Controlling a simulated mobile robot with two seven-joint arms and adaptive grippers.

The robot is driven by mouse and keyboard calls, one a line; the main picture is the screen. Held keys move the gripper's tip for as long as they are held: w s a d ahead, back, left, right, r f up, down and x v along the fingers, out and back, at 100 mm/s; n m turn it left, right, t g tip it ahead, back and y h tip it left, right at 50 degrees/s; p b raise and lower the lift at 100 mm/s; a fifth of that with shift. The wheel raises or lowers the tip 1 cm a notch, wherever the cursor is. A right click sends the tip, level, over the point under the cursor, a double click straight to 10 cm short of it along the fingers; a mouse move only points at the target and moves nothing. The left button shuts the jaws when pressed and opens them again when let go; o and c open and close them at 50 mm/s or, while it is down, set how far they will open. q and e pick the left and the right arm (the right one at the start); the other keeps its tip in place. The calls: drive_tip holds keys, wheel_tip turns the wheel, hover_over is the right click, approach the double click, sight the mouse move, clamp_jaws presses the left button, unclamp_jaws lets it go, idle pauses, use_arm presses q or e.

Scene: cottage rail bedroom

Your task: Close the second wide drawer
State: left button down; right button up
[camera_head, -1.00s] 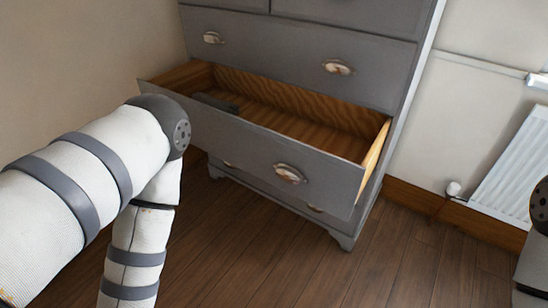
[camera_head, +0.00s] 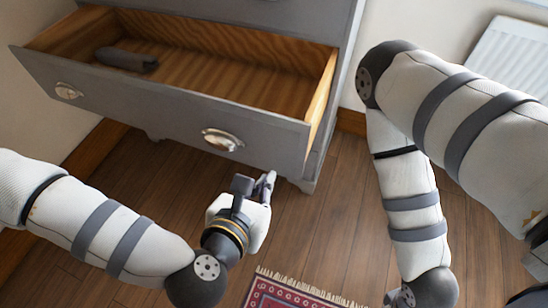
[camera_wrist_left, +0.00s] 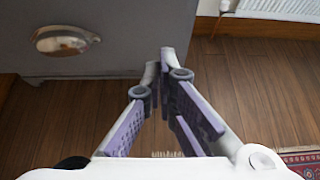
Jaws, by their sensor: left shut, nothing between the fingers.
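The second wide drawer (camera_head: 160,105) of the grey dresser is pulled well out in the head view. Its wooden inside shows, with a dark grey rolled item (camera_head: 127,59) lying in it. Its front has two metal cup handles, at left (camera_head: 68,91) and right (camera_head: 222,139). My left gripper (camera_head: 269,180) is shut and empty, in front of and below the drawer front's right part, seemingly apart from it. In the left wrist view the fingertips (camera_wrist_left: 160,62) point toward the lower edge of a grey front (camera_wrist_left: 115,45) with one handle.
My right arm hangs at the right of the head view. A fringed red rug (camera_head: 295,292) lies at the bottom. A white radiator (camera_head: 510,60) is on the wall at the upper right. Bare wooden floor (camera_head: 325,215) lies in front of the dresser.

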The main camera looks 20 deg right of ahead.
sight(283, 153)
use_arm(q)
drive_tip(key=w+d, duration=0.1)
drive_tip(key=w+d+f, duration=0.1)
drive_tip(key=w+d, duration=0.2)
drive_tip(key=w, duration=0.1)
drive_tip(key=shift+w+d+f, duration=0.15)
drive_tip(key=shift+w+f, duration=0.05)
drive_tip(key=shift+f, duration=0.1)
use_arm(e)
drive_tip(key=shift+f, duration=0.15)
use_arm(q)
drive_tip(key=shift+w, duration=0.1)
